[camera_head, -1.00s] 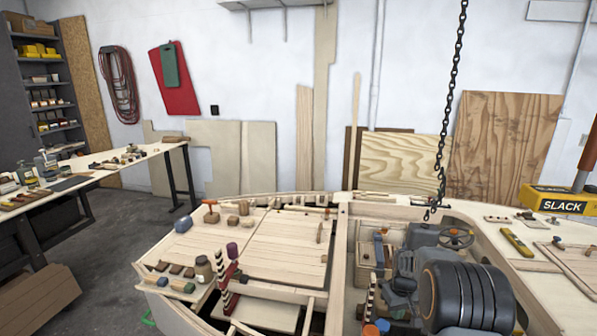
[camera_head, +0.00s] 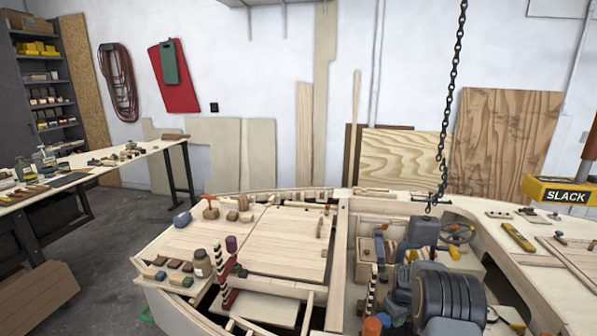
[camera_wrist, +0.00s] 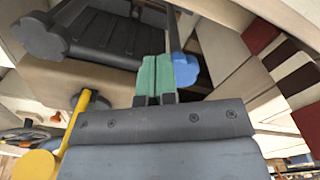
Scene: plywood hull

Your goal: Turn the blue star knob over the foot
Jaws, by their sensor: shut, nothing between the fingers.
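The blue star knob (camera_wrist: 185,68) shows in the wrist view, just right of my gripper's fingertips, on a dark rod. My gripper (camera_wrist: 154,82) has green fingertips pressed together and empty. The fingertips look very near or against the knob's left side; I cannot tell if they touch. A dark ribbed block (camera_wrist: 105,42) lies beyond the fingertips; I cannot tell if it is the foot. A grey star knob (camera_wrist: 40,38) is at the upper left and a yellow knob (camera_wrist: 37,164) at the lower left. In the head view my arm reaches down into the hull and hides the fingertips.
Hull walls and frames hem in the cockpit, with its wooden divider (camera_head: 337,265) on the left. A steering wheel (camera_head: 458,233) stands behind my arm. A chain (camera_head: 446,130) hangs close by. A yellow SLACK box (camera_head: 562,192) sits at the right. An orange cylinder (camera_head: 372,326) stands low in front.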

